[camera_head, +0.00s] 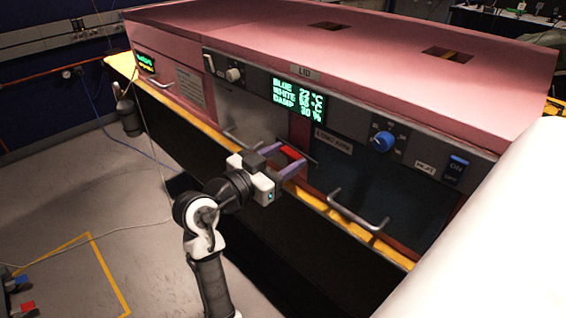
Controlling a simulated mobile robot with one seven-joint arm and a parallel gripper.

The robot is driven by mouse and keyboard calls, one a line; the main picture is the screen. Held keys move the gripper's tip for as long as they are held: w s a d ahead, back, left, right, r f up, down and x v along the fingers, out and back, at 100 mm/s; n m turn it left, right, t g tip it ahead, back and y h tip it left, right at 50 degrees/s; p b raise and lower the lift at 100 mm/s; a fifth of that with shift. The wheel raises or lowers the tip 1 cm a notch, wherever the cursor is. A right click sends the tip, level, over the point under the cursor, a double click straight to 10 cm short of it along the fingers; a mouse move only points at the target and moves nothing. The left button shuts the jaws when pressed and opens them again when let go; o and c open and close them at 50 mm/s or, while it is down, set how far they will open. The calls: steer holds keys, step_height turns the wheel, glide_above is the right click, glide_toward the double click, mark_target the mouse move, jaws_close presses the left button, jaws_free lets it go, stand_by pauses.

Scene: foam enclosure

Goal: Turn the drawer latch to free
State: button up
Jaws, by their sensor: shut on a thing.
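The drawer latch (290,153) shows as a small red piece on the front of the pink enclosure, between two grey front panels. My gripper (293,159) is at the latch, with its purple fingers on either side of the red piece, shut on it. The fingers hide part of the latch, and I cannot tell its exact angle. To the right is a dark drawer front (365,185) with a bar handle (357,211). To the left is a grey front panel (250,115) with another handle, partly behind my gripper.
The pink enclosure (380,50) fills the back, with a green-lettered display (298,98), a blue knob (383,141) and a blue switch (457,168). A yellow edge (180,115) runs below the fronts. A white surface blocks the lower right. Grey floor (60,190) is open at left.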

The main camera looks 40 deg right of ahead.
steer(key=shift+s+f+m+b, duration=0.1)
steer(key=shift+f+m+b, duration=0.05)
steer(key=shift+m+b, duration=4.6)
steer(key=shift+s+f+m+b, duration=0.1)
steer(key=shift+m+b, duration=3.65)
steer(key=shift+b, duration=1.9)
steer(key=o, duration=1)
steer(key=shift+r, duration=0.1)
steer(key=a, duration=0.9)
steer(key=s+a, duration=0.1)
steer(key=a, duration=0.3)
steer(key=shift+a+b, duration=0.3)
steer(key=shift+a, duration=0.1)
